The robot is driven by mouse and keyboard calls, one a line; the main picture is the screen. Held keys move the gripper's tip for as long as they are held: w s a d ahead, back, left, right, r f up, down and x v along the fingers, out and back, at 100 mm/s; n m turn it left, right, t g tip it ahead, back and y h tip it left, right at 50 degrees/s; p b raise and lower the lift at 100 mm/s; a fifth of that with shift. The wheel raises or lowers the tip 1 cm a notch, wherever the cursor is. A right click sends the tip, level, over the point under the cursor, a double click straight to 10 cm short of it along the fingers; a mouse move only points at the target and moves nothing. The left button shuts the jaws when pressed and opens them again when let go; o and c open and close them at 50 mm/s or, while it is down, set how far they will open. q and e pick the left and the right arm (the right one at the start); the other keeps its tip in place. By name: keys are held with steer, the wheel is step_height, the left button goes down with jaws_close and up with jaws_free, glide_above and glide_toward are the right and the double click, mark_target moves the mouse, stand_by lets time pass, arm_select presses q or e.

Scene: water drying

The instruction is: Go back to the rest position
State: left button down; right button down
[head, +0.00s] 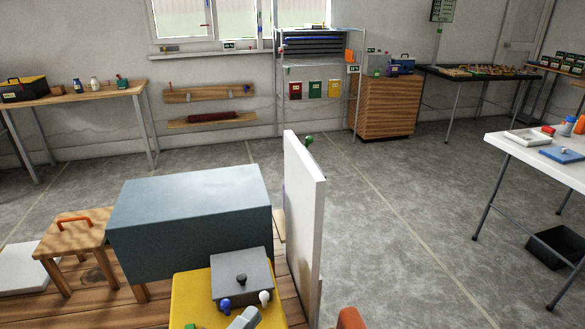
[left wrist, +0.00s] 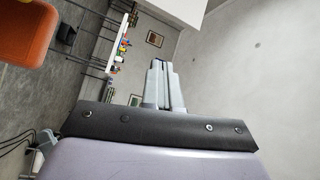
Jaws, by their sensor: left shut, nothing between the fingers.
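My left gripper (head: 248,314) shows at the bottom edge of the head view, in front of a yellow surface (head: 190,290) and a grey box with a dark knob (head: 243,275). Most of the arm is outside the picture. No object is touching the fingertips there. My right gripper shows in neither view.
A blue-grey block (head: 190,215) and a wooden stool (head: 78,240) stand left of the yellow surface. An upright white panel (head: 305,220) stands to its right. A white table (head: 545,160) is at far right. The floor between is open. An orange thing (head: 350,318) shows at the bottom.

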arm_select(q)
steer(key=s+a+f+n+g+y+p, duration=0.2)
steer(key=s+a+f+n+g+y, duration=0.3)
steer(key=n, duration=1.4)
steer(key=s+a+f+y, duration=0.3)
steer(key=s+a+f, duration=0.4)
steer(key=s, duration=0.1)
steer(key=shift+s+f+y, duration=0.15)
steer(key=shift+f+y, duration=0.15)
steer(key=shift+f, duration=0.1)
